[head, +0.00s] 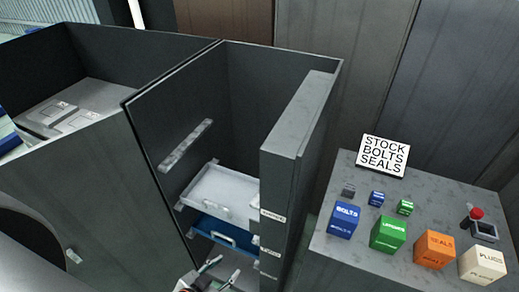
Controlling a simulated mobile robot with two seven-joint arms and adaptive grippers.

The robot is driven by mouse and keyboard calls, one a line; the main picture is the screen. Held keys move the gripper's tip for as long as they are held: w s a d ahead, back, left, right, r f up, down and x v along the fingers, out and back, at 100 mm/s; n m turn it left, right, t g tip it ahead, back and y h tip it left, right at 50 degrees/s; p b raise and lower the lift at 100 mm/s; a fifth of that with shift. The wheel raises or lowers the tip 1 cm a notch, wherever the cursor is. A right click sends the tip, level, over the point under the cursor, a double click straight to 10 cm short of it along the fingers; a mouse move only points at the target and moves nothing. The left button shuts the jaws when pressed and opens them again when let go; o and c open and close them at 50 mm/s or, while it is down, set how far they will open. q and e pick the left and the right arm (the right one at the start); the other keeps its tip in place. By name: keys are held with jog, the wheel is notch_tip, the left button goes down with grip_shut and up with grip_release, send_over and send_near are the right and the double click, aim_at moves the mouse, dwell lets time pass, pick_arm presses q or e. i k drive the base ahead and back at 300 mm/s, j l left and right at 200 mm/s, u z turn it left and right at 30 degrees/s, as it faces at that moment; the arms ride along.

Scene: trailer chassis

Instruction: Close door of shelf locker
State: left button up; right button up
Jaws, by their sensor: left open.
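The shelf locker (205,110) is a tall dark grey cabinet in the middle of the head view, and I look down into it. Its door (284,150) is the thick grey slab on the right side; it stands open, with small white labels on its near edge. A white tray (215,184) and a blue drawer (205,228) show inside the locker. My left gripper (208,274) is open at the bottom edge, in front of the locker and left of the door, and appears apart from the door. Its lower part is cut off by the frame. My right gripper is out of view.
On the right a grey table (340,245) holds blue (344,220), green (388,234), orange (434,249) and white (482,264) boxes, a sign (384,156) and a red-knobbed device (480,225). A grey bin (75,150) stands left of the locker.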

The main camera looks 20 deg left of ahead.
aim_at(93, 181)
jog(key=k+j, duration=0.25)
jog(key=k+j+z, duration=0.35)
jog(key=k+j, duration=0.35)
jog(key=k+j+z, duration=0.15)
jog(key=j, duration=0.25)
jog(key=k+j+z, duration=0.3)
jog(key=j, duration=0.3)
jog(key=k+j+z, duration=0.15)
jog(key=j, duration=0.3)
jog(key=k+j+z, duration=0.1)
jog(key=j, duration=0.3)
jog(key=k+j+z, duration=0.1)
jog(key=j, duration=0.25)
jog(key=k+j+z, duration=0.15)
jog(key=k+j, duration=0.15)
jog(key=j+z, duration=0.15)
jog(key=j, duration=0.35)
jog(key=k+j+z, duration=0.15)
jog(key=j, duration=1.15)
